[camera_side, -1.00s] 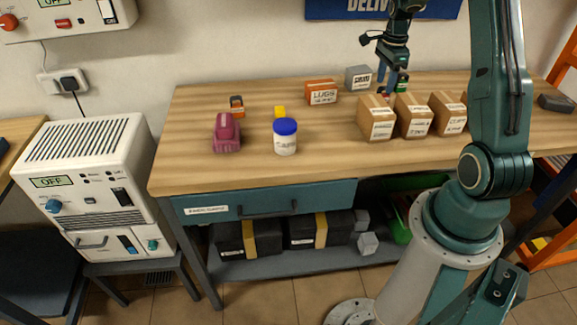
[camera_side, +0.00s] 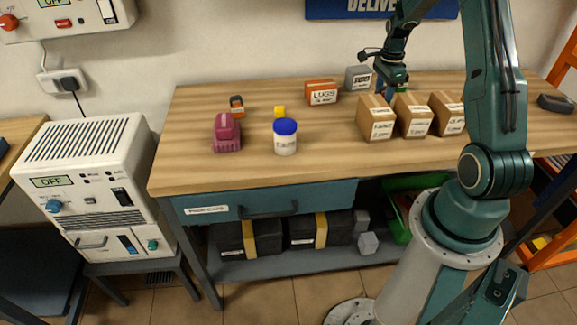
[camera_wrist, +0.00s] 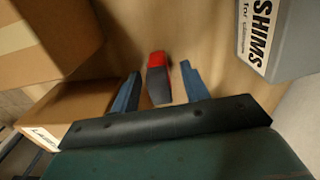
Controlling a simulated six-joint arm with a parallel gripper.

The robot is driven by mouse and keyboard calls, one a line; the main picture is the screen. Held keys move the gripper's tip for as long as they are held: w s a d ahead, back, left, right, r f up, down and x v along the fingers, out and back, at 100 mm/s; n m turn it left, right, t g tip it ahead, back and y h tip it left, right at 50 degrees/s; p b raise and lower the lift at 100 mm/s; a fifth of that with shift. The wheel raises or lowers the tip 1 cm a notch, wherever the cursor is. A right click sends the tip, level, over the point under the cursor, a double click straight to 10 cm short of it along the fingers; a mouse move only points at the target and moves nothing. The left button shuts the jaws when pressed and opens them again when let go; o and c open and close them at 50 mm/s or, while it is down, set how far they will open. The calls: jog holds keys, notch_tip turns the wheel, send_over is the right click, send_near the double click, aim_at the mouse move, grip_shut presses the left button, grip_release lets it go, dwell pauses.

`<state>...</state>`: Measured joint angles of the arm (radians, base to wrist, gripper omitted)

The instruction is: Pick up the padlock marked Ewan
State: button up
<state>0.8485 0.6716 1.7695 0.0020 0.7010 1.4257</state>
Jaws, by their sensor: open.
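In the wrist view a small red and dark grey object (camera_wrist: 158,78) lies on the wooden table between the two blue fingers of my gripper (camera_wrist: 161,88). It may be a padlock; no name can be read on it. My gripper is open, with a gap to the object on both sides. In the side view my gripper (camera_side: 388,88) is low behind the cardboard boxes, and the red object is hidden there. An orange and dark object (camera_side: 237,106) and a yellow object (camera_side: 280,111) lie further left, with no readable marks.
Cardboard boxes (camera_side: 377,118) stand in front of my gripper, and the grey SHIMS box (camera_side: 358,77) stands close on its other side. An orange LUGS box (camera_side: 321,92), a blue-lidded jar (camera_side: 285,137) and a maroon object (camera_side: 227,132) stand left. The front left tabletop is clear.

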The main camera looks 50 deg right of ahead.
aim_at(385, 87)
grip_shut()
jog(key=shift+r, duration=0.2)
notch_tip(385, 87, up, 20)
jog(key=shift+f, duration=0.15)
dwell(0.6)
dwell(0.4)
